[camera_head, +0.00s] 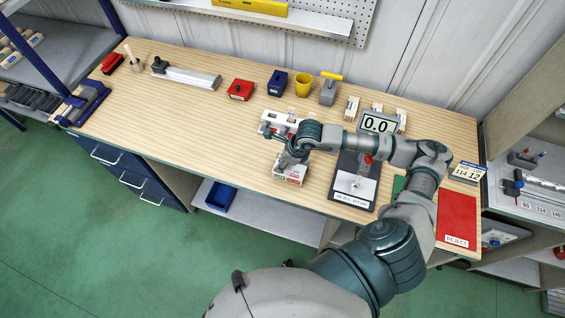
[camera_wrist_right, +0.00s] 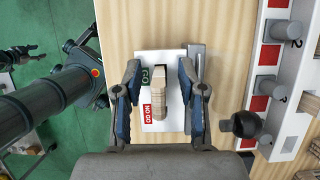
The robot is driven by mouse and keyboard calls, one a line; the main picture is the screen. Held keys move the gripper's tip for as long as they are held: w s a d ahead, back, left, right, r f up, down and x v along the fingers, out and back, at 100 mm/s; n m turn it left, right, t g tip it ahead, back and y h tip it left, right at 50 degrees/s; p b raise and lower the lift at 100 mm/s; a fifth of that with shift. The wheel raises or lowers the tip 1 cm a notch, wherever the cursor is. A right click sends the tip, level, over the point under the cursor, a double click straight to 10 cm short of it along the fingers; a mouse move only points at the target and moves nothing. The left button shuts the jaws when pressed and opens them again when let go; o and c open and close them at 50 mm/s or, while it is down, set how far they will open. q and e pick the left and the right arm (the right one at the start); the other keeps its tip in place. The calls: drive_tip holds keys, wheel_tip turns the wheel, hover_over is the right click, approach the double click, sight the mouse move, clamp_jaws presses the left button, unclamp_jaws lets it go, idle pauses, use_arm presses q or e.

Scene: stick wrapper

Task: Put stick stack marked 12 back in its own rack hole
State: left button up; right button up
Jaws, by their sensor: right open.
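My right gripper (camera_head: 284,162) is low over the front middle of the bench. In the right wrist view the right gripper (camera_wrist_right: 158,88) is open, its two blue-padded fingers on either side of a pale wooden stick stack (camera_wrist_right: 159,92), with gaps on both sides. No number is readable on the stack. It is over a white gauge plate (camera_wrist_right: 174,63) with a green GO and a red NO GO label; whether it touches the plate is unclear. A white rack with red squares and grey pegs (camera_wrist_right: 271,55) stands to the right there. My left gripper does not show clearly.
A black-based gauge stand (camera_head: 352,188) is right of the gripper, with a 0.0 display (camera_head: 378,122) behind it. A card reading 114 12 (camera_head: 467,173) and a red REJECT mat (camera_head: 457,218) are farther right. The bench's left half has clear wood.

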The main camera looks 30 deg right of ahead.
drive_tip(key=shift+s, duration=0.1)
drive_tip(key=c, duration=0.7)
drive_tip(key=shift+d, duration=0.15)
clamp_jaws()
